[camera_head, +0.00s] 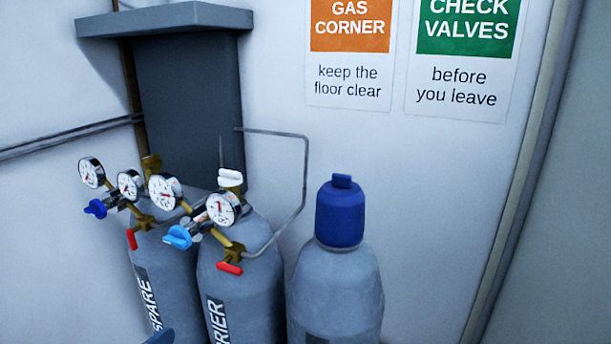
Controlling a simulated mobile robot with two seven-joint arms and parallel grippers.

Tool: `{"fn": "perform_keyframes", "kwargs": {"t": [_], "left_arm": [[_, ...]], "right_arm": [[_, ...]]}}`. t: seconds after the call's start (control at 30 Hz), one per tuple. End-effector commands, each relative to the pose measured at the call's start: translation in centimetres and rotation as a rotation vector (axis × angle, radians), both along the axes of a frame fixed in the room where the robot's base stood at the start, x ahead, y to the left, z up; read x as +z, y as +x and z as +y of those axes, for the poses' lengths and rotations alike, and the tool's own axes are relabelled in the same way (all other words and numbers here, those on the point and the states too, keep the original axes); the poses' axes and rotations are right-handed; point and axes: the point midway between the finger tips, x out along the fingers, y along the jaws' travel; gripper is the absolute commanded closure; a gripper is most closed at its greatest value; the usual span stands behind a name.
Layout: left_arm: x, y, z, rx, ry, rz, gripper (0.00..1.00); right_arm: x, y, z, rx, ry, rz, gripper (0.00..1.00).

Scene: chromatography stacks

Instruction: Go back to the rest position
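Neither of my grippers can be made out in the head view. A small blue-grey shape (160,337) shows at the bottom edge in front of the SPARE cylinder, too cut off to identify. The grey SPARE cylinder (168,270) stands upright at the left. The grey cylinder with a label ending in "RIER" (255,290) stands right of it. Both carry regulators with round gauges, a blue knob and a red lever. A third grey cylinder (345,290) with a blue cap (340,212) stands to their right.
A dark grey panel with a ledge (165,20) is behind. Wall signs read "GAS CORNER" (350,60) and "CHECK VALVES" (462,60). A vertical trim (520,190) runs at the right. The floor is out of view.

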Motion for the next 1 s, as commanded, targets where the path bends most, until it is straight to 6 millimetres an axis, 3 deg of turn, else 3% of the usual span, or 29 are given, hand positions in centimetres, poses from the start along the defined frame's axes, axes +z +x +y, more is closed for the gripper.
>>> {"fn": "perform_keyframes", "kwargs": {"t": [0.03,0.2,0.3,0.4,0.5,0.6,0.8,1.0], "left_arm": [[-4.0,-0.3,0.0,0.012,0.009,0.064,0.17],[-16.5,-3.7,-0.3,0.042,0.069,0.241,0.17],[-22.5,-6.7,-0.7,0.046,0.099,0.327,0.17],[-26.7,-9.5,-1.0,0.045,0.126,0.389,0.17],[-29.3,-11.6,-1.3,0.042,0.141,0.428,0.17],[-30.4,-12.5,-1.4,0.041,0.15,0.445,0.17],[-30.7,-12.7,-1.4,0.039,0.151,0.447,0.17],[-30.3,-12.7,-1.4,0.043,0.149,0.448,0.57]], "right_arm": [[0.0,0.0,0.0,0.0,0.0,0.0,0.57],[0.0,0.0,0.0,0.0,0.0,-0.001,0.57],[0.0,0.0,0.0,0.0,0.0,-0.001,0.57],[0.0,0.0,0.0,0.0,0.0,0.0,0.57],[0.0,0.0,0.0,0.0,0.0,0.0,0.57],[0.0,0.0,0.0,0.0,0.0,0.0,0.57],[0.0,0.0,0.0,0.0,0.0,0.0,0.57],[0.4,0.0,0.0,-0.001,0.001,0.0,0.57]]}}
